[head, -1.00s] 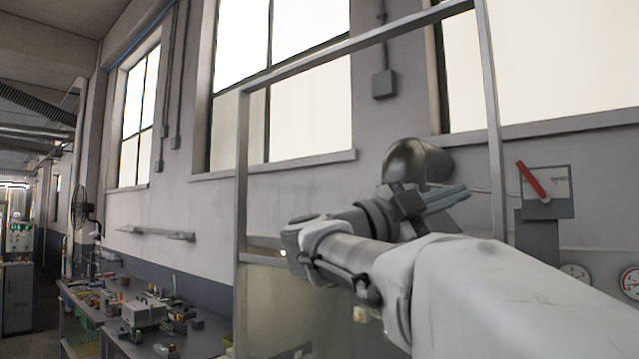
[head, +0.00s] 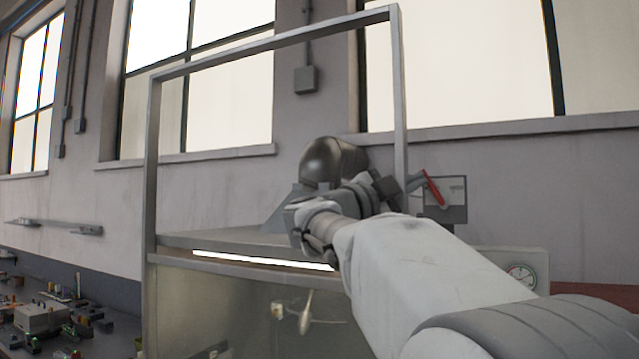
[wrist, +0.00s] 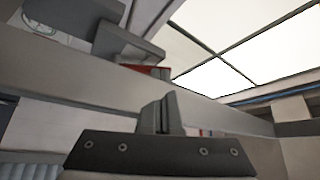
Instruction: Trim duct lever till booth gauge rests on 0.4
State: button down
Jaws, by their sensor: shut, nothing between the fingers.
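The red duct lever (head: 435,189) sits on a grey wall plate (head: 457,213) and leans up and to the left. My gripper (head: 416,183) is shut and empty, its fingertips right by the lever's upper end; I cannot tell whether they touch. In the wrist view my shut fingers (wrist: 162,115) point up, with a red piece, likely the lever (wrist: 150,70), beyond a pale bar. A round white gauge (head: 522,275) is on a panel at the right; its needle is too small to read. Part of a dial (wrist: 40,22) shows in the wrist view.
A grey booth frame (head: 152,170) rises around my arm, with a lit strip (head: 262,260) under its shelf. A dark rounded hood (head: 333,163) stands behind my wrist. A cluttered bench (head: 60,325) is at lower left. A wall ledge runs under the windows.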

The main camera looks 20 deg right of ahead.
jog(key=shift+s+d+r+m+g+p, duration=0.15)
jog(key=shift+r+m+g+p, duration=0.1)
jog(key=shift+m+g+p, duration=0.35)
jog(key=m+y+p, duration=0.1)
jog(key=s+d+r+m+y+p, duration=0.1)
jog(key=m, duration=0.1)
jog(key=s+m+y+p, duration=0.1)
jog(key=m, duration=0.1)
jog(key=shift+s+d+r+g, duration=0.15)
jog(key=shift+d+r+g, duration=0.15)
jog(key=shift+d, duration=0.1)
jog(key=shift+s+d, duration=0.1)
jog(key=shift+d, duration=0.05)
dwell(0.9)
